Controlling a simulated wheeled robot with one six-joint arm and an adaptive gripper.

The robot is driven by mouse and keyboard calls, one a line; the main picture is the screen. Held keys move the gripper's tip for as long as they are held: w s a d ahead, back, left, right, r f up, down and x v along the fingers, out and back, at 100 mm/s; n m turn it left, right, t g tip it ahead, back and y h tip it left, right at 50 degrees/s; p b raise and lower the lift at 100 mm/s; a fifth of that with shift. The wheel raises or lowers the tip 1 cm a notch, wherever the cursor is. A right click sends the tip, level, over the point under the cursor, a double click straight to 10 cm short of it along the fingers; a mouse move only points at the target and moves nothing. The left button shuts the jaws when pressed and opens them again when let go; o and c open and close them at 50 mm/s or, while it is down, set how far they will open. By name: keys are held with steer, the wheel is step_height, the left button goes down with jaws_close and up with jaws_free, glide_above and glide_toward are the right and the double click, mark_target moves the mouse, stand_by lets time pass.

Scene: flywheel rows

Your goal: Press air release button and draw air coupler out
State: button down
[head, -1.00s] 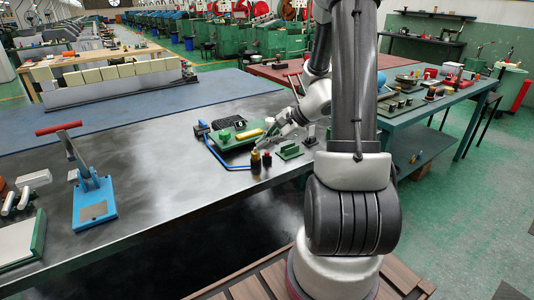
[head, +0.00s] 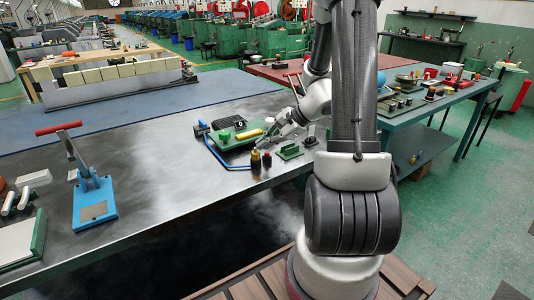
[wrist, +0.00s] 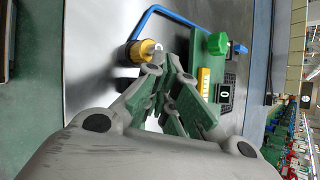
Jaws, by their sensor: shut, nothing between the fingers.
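The air coupler (head: 255,162) is a small brass-yellow and dark fitting near the front edge of the dark bench, with a blue hose (head: 216,158) running beside it. It also shows in the wrist view (wrist: 134,52), lying sideways with a pale metal tip. A small dark piece with a red top (head: 266,159) stands just right of it in the head view; I cannot tell if it is the air release button. My gripper (head: 263,142) is shut and empty, with its fingertips (wrist: 165,60) close beside the coupler. I cannot tell whether they touch anything.
A green plate (head: 228,145) behind the coupler carries a green knob (head: 224,136) and a yellow bar (head: 250,134). A green block (head: 289,152) stands to the right. A blue press with a red handle (head: 92,195) stands at the left.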

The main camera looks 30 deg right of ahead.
steer(key=shift+f, duration=0.15)
steer(key=shift+s+f, duration=0.1)
steer(key=shift+f, duration=0.2)
steer(key=shift+f, duration=0.5)
stand_by(0.8)
steer(key=shift+r, duration=0.9)
steer(key=shift+r, duration=0.15)
step_height(320, 180, up, 5)
steer(key=shift+f, duration=0.15)
stand_by(0.5)
